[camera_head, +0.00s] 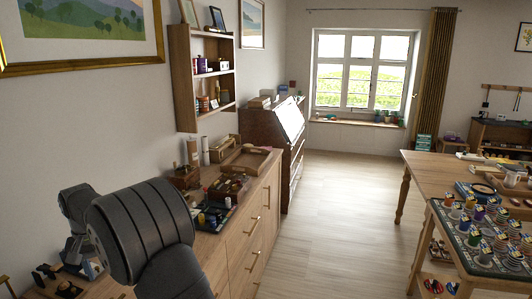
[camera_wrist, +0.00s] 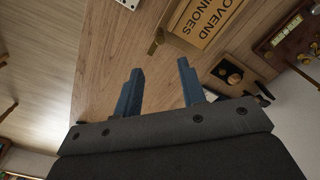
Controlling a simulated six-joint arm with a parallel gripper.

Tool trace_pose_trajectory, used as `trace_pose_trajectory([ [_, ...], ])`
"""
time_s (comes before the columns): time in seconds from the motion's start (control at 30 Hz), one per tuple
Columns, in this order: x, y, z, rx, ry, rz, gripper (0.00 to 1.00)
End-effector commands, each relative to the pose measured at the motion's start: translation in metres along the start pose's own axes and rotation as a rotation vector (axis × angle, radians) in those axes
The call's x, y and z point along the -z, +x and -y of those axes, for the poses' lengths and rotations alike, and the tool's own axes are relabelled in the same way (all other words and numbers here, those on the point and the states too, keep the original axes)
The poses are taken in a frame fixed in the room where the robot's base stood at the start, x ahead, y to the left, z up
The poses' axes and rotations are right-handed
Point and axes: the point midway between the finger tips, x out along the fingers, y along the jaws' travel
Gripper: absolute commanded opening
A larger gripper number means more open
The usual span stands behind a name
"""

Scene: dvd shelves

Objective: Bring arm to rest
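My gripper (camera_wrist: 160,80) shows in the wrist view with two blue fingers set apart and nothing between them. It is open and empty, above the wooden top of a long cabinet. In the head view my dark grey arm fills the lower left, over the near end of the cabinet (camera_head: 238,232). I cannot make out the fingertips there.
A box with dark lettering (camera_wrist: 203,20) lies beyond the fingers. A wooden tray (camera_head: 245,160) and small items crowd the cabinet top. A wall shelf (camera_head: 182,80) hangs above. A table (camera_head: 425,170) stands right; the floor (camera_head: 325,210) between is clear.

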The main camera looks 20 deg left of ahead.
Motion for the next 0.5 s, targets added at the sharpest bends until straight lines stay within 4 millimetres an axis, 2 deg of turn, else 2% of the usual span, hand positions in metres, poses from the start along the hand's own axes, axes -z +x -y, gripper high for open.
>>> trace_pose_trajectory([
  [0.1, 0.001, -0.025, 0.000, 0.001, 0.000, -0.004, 0.37],
  [0.37, 0.001, -0.077, 0.000, 0.002, 0.000, -0.004, 0.37],
  [0.5, -0.001, -0.046, 0.000, -0.002, 0.000, 0.006, 0.37],
])
